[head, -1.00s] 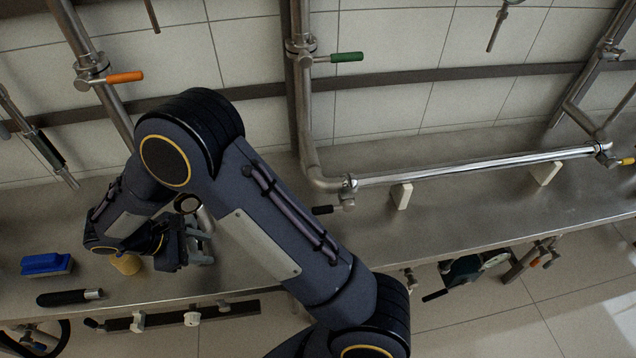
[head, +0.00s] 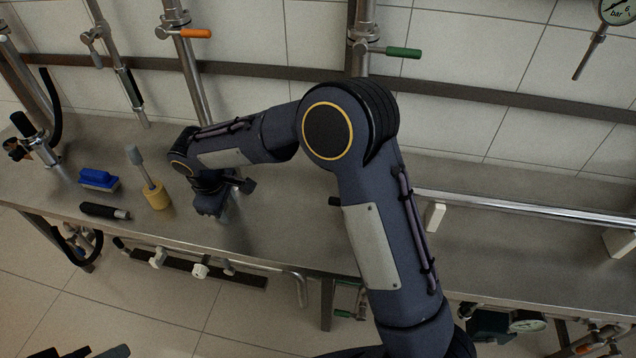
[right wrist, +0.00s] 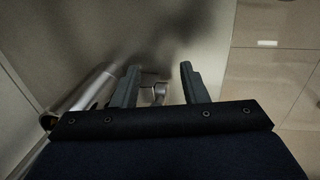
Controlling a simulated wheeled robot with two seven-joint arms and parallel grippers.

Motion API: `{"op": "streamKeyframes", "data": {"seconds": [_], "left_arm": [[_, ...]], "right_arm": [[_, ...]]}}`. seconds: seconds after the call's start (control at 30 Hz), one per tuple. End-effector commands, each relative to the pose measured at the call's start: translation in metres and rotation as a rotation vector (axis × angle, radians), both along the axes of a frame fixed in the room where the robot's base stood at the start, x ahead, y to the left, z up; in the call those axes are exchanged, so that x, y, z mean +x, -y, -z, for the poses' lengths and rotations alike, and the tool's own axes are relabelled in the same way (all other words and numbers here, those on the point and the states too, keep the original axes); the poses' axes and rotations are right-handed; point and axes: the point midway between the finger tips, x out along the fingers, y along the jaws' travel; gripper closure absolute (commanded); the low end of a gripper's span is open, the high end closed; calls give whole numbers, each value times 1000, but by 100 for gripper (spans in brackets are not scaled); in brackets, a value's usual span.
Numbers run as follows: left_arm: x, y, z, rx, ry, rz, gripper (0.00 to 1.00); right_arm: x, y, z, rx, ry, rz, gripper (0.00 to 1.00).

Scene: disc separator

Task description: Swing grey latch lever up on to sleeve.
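My right gripper (head: 212,203) is low over the left part of the steel bench. In the right wrist view my right gripper (right wrist: 159,74) has its two dark fingers apart. A small metal fitting (right wrist: 158,92) shows in the gap between them; I cannot tell whether it touches either finger. A steel tube (right wrist: 88,98) runs slantwise to the left of the fingers. I cannot pick out the grey latch lever or its sleeve for certain; my gripper and forearm cover that spot in the head view. My left gripper is not clearly seen.
On the bench (head: 290,225), left of my gripper, are a yellow-headed tool with a grey handle (head: 153,190), a blue brush (head: 98,179) and a black-handled tool (head: 104,211). Behind stand pipes with orange (head: 195,33) and green (head: 403,52) handles. Free bench lies to the gripper's right.

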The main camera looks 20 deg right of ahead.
Motion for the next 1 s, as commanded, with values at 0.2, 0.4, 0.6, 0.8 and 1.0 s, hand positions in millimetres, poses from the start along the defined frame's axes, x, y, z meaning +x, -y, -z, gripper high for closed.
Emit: {"op": "streamKeyframes", "data": {"seconds": [0.2, 0.4, 0.6, 0.8, 1.0], "left_arm": [[0, 0, 0, 0, 0, 0, 64], [0, 0, -3, 0, 0, 0, 64], [0, 0, -8, 0, 0, 0, 64], [0, 0, -13, 0, 0, 0, 64], [0, 0, -18, 0, 0, 0, 64]], "right_arm": [[-6, -5, -37, 0, 1, -1, 60], [-15, 6, -72, 17, 0, 26, 60], [-30, 35, -94, 77, 2, 101, 60], [-48, 65, -115, 137, 7, 181, 60], [-71, 93, -134, 200, 16, 264, 60]]}}
